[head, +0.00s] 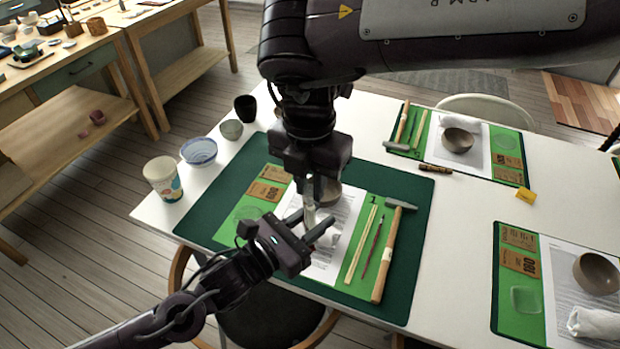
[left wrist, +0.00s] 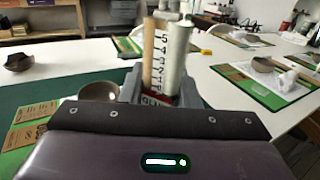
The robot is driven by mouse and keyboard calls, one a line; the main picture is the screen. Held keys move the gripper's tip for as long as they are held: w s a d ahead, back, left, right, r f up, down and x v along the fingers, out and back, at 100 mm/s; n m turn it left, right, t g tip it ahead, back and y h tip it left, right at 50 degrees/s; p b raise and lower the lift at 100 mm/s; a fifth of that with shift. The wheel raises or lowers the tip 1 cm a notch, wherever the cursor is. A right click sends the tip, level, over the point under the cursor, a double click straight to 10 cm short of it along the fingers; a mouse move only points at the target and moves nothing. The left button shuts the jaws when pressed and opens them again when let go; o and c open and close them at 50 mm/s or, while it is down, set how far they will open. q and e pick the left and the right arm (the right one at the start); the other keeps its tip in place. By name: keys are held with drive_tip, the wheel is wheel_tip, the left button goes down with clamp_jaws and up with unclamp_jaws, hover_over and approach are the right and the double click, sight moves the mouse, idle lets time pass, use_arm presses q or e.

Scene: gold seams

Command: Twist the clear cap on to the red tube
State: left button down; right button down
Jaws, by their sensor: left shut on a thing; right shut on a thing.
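My left gripper (head: 306,224) comes in from the lower left, shut on the red tube above the front part of the green mat. In the left wrist view the tube stands upright between its fingers, with a red lettered part (left wrist: 154,100) low down and pale barrels with a number scale (left wrist: 176,58) above. In the head view a pale upright piece (head: 309,204) shows between the two grippers. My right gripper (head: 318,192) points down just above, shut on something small. The clear cap cannot be made out clearly at its fingertips. Whether cap and tube touch cannot be told.
A dark green mat (head: 210,212) lies below, with a hammer (head: 393,250), thin sticks, paper and a bowl (head: 328,193). Other work places lie to the right.

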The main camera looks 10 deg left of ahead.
drive_tip(key=shift+f, duration=0.35)
drive_tip(key=m, duration=0.8)
drive_tip(key=shift+s+d, duration=0.1)
drive_tip(key=m, duration=0.4)
drive_tip(key=shift+m, duration=0.3)
drive_tip(key=m, duration=0.5)
drive_tip(key=shift+s, duration=0.2)
drive_tip(key=c, duration=1.3)
unclamp_jaws()
drive_tip(key=shift+o, duration=0.2)
